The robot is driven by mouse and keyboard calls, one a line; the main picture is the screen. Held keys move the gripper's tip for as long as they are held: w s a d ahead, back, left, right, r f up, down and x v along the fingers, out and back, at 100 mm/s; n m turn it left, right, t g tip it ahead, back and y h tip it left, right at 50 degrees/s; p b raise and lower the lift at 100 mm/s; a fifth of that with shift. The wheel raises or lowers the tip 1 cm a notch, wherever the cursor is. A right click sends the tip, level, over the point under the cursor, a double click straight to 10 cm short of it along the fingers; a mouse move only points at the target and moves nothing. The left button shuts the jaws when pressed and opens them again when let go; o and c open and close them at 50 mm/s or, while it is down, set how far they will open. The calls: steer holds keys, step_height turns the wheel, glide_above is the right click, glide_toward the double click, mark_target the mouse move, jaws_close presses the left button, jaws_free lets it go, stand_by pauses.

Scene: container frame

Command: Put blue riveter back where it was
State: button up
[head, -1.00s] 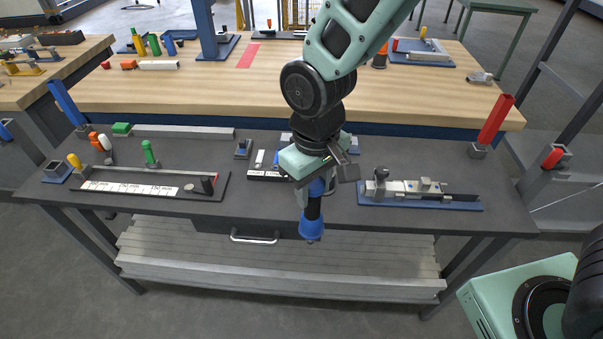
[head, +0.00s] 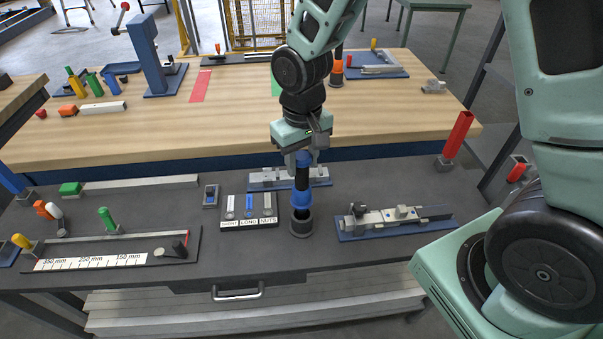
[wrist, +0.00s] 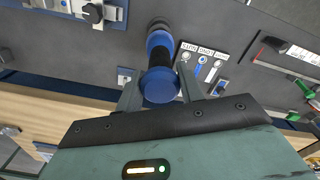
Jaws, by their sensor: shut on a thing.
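The blue riveter (head: 301,197) is a blue and black upright tool. My gripper (head: 303,160) is shut on its upper part, and its round blue top (wrist: 161,86) shows between the fingers in the wrist view. My gripper (wrist: 168,98) points down at the dark bench. A dark round holder (head: 301,229) stands on the bench directly under the riveter, and it also shows in the wrist view (wrist: 157,24). The riveter's lower end is at the holder's mouth; I cannot tell how far inside it is.
A labelled tray (head: 248,222) of small parts is just left of the holder. A blue-based fixture (head: 394,233) is to the right, and another fixture (head: 262,182) is behind. A ruler jig (head: 85,261) lies at left. A red upright post (head: 459,135) stands at right.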

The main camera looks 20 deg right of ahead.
mark_target(302, 177)
step_height(302, 177, down, 4)
steer(key=shift+r+p, duration=0.1)
steer(key=shift+p, duration=0.4)
steer(key=shift+f, duration=0.2)
steer(key=shift+f+b, duration=0.4)
steer(key=o, duration=0.9)
